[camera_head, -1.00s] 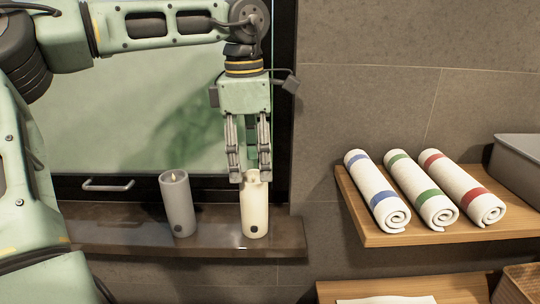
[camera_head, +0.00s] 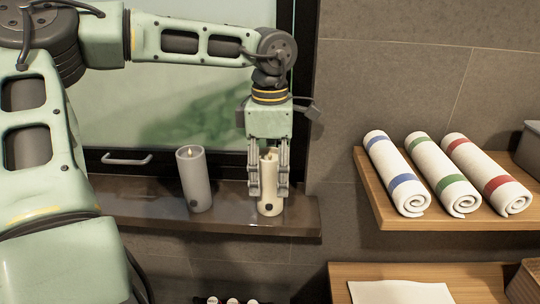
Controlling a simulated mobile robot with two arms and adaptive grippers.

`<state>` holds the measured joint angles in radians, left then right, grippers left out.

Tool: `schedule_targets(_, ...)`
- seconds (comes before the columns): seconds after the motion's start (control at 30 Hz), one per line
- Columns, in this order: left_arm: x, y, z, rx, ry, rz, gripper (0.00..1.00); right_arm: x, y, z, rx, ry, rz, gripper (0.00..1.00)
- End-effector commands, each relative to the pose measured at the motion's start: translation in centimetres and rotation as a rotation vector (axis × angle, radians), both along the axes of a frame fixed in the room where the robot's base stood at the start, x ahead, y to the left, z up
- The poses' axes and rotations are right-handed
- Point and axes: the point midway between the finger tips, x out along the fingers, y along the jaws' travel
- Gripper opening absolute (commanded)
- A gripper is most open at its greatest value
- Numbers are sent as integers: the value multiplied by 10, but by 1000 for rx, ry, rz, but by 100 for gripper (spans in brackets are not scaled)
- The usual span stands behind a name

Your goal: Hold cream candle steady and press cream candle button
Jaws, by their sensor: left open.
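The cream candle (camera_head: 270,190) stands upright on the dark ledge (camera_head: 230,222). A small dark round button (camera_head: 268,208) shows low on its front. My left gripper (camera_head: 268,190) points straight down over the candle. Its fingers are open, one on each side of the candle's upper part. I cannot tell whether they touch it. A flame-like tip shows at the candle's top between the fingers. My right gripper is not in view.
A grey candle (camera_head: 194,180) with a similar button stands to the left on the same ledge. Several rolled towels (camera_head: 440,175) lie on a wooden shelf (camera_head: 375,205) at the right. A frosted window with a handle (camera_head: 127,158) is behind.

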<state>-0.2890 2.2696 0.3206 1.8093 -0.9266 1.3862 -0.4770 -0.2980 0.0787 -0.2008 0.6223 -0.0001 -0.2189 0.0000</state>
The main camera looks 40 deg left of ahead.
Motion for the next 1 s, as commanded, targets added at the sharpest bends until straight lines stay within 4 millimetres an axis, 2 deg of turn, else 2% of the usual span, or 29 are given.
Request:
schedule_targets(0.33, 0, 0, -4, 1, -1, 0, 58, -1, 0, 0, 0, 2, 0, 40)
schedule_targets(0.9, 0, 0, -4, 0, -1, 0, 8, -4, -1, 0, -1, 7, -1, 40)
schedule_targets(1.0, 0, 0, -4, 0, -1, 0, 7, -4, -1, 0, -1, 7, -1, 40)
